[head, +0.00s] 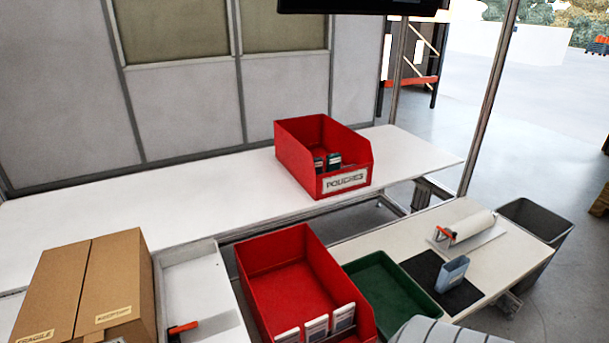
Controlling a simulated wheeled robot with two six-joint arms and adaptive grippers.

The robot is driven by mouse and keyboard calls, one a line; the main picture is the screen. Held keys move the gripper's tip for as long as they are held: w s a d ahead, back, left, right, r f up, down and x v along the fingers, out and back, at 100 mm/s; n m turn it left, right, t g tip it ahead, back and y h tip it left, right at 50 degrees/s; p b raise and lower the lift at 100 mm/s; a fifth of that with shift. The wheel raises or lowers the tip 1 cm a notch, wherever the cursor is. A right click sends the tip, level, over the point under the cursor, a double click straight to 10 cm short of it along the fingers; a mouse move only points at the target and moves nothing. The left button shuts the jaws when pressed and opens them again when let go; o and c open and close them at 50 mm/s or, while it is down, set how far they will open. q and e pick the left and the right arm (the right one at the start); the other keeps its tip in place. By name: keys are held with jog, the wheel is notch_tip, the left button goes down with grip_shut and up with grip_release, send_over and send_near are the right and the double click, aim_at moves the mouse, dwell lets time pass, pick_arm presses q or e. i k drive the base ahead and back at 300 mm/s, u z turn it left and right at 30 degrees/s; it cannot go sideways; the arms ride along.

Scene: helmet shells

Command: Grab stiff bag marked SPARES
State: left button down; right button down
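No marking reading SPARES can be made out. A red bin (293,129) labelled POUCHES stands on the back table with a few small dark packets (327,162) inside. A nearer red bin (262,248) has several upright pouches with white labels (316,327) along its front; their print is too small to read. A small blue-grey bag or holder (452,273) stands on a black mat (429,266) on the right table. Neither of my grippers is in view.
A cardboard box (84,285) marked FRAGILE and a white tray (190,268) with an orange-handled tool (182,327) are at left. The back table's left is clear.

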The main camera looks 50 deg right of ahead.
aim_at(452, 273)
jog(key=z, duration=2.85)
